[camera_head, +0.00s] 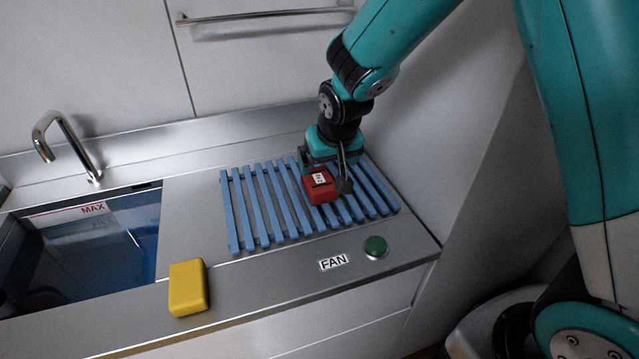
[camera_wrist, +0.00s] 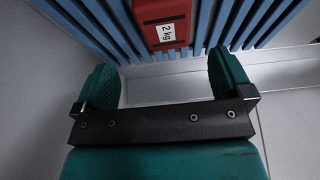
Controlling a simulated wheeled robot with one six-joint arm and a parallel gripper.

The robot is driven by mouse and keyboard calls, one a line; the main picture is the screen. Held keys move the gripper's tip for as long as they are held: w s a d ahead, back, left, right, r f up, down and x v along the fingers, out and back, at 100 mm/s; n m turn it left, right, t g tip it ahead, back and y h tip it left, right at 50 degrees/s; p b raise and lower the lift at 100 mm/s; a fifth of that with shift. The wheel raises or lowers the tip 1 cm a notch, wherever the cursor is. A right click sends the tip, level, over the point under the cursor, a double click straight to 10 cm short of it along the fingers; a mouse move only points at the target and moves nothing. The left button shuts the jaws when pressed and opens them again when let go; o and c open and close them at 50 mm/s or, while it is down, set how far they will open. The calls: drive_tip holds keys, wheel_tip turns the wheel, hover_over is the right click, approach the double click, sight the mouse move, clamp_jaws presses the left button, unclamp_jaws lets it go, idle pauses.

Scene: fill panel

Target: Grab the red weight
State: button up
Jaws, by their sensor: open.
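The red weight (camera_head: 321,194), with a white label, sits on the blue slatted rack (camera_head: 242,211). In the wrist view the red weight (camera_wrist: 160,11) is at the top edge, cut off by the frame, and its label reads 2 kg. My gripper (camera_head: 334,168) is just behind and above the weight in the head view, partly hiding its surroundings. In the wrist view my gripper (camera_wrist: 164,72) is open and empty, its two green fingers wide apart. The weight lies beyond the fingertips, roughly in line with the gap between them.
A yellow block (camera_head: 188,288) lies on the steel counter's front left. A green button (camera_head: 375,247) and a FAN label (camera_head: 333,262) are in front of the rack. A sink with a tap (camera_head: 66,146) is at left. A wall panel (camera_head: 450,130) rises close on the right.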

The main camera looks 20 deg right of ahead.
sight(319, 178)
drive_tip(key=x, duration=0.3)
drive_tip(key=shift+w+f, duration=0.1)
drive_tip(key=shift+f, duration=0.25)
drive_tip(key=shift+a+p+x, duration=0.2)
drive_tip(key=shift+p+x, duration=0.25)
drive_tip(key=shift+x, duration=0.9)
drive_tip(key=shift+a+p+x, duration=0.2)
drive_tip(key=shift+p+x, duration=0.25)
drive_tip(key=shift+x, duration=0.95)
drive_tip(key=c, duration=1.7)
drive_tip(key=shift+w+r, duration=0.15)
clamp_jaws()
drive_tip(key=shift+r, duration=0.1)
